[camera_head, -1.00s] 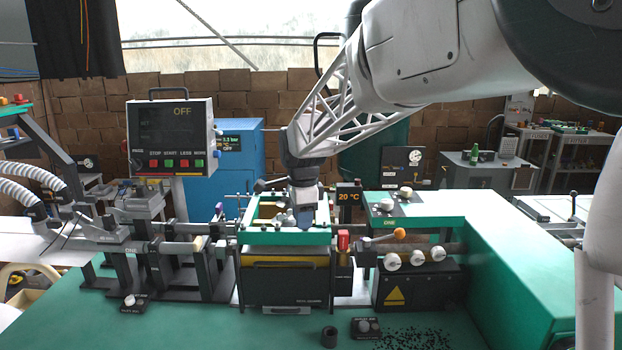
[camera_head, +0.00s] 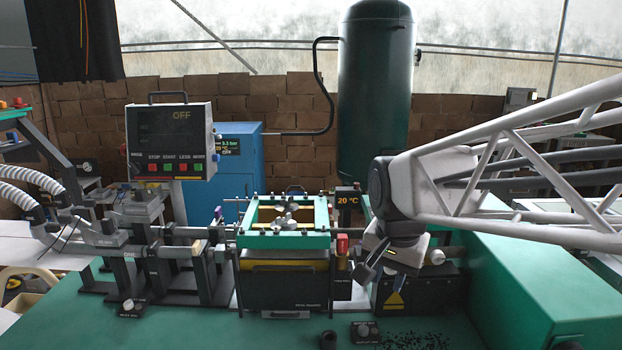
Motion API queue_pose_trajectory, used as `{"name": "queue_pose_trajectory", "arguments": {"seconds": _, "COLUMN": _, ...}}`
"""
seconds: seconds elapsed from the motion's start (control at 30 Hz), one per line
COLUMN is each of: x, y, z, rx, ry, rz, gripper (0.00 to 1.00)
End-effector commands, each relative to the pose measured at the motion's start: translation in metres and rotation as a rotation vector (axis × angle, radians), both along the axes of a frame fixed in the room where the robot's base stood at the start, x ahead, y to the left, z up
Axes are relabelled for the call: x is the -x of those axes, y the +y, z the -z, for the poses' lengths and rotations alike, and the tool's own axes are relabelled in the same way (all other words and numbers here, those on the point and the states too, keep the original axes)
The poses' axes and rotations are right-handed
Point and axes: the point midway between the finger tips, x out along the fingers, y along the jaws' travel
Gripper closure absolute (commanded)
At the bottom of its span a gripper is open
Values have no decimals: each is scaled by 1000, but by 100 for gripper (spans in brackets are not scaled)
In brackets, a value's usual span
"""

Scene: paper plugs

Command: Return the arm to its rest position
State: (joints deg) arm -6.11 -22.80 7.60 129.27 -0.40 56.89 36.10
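My gripper (camera_head: 366,268) hangs at the end of my white lattice arm, right of the middle. It is in front of the black unit with the yellow warning triangle (camera_head: 396,300) and apart from the green-framed box. The fingers point down and to the left. I see nothing held between them, but they are small and dark, and their gap is not clear. The green-framed box (camera_head: 283,241) is open at the top, and a grey metal part (camera_head: 286,215) shows inside it.
A control panel reading OFF (camera_head: 171,140) stands at the left. A small display reads 20 °C (camera_head: 347,200). A dark ring (camera_head: 328,339), a small knob box (camera_head: 365,331) and black granules (camera_head: 415,340) are on the green table (camera_head: 190,325). A green tank (camera_head: 375,90) stands behind.

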Motion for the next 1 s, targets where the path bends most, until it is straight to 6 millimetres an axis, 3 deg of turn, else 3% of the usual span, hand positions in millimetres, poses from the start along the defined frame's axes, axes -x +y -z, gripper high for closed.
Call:
{"name": "queue_pose_trajectory", "arguments": {"seconds": 0.2, "x": 56, "y": -23, "z": 13, "rx": 36, "ry": -29, "rz": -170, "gripper": 70}}
{"name": "queue_pose_trajectory", "arguments": {"seconds": 0.5, "x": 121, "y": -44, "z": 37, "rx": 90, "ry": -61, "rz": -391, "gripper": 70}}
{"name": "queue_pose_trajectory", "arguments": {"seconds": 0.7, "x": 143, "y": -49, "z": 48, "rx": 114, "ry": -72, "rz": -471, "gripper": 70}}
{"name": "queue_pose_trajectory", "arguments": {"seconds": 1.0, "x": 147, "y": -50, "z": 50, "rx": 118, "ry": -73, "rz": -490, "gripper": 70}}
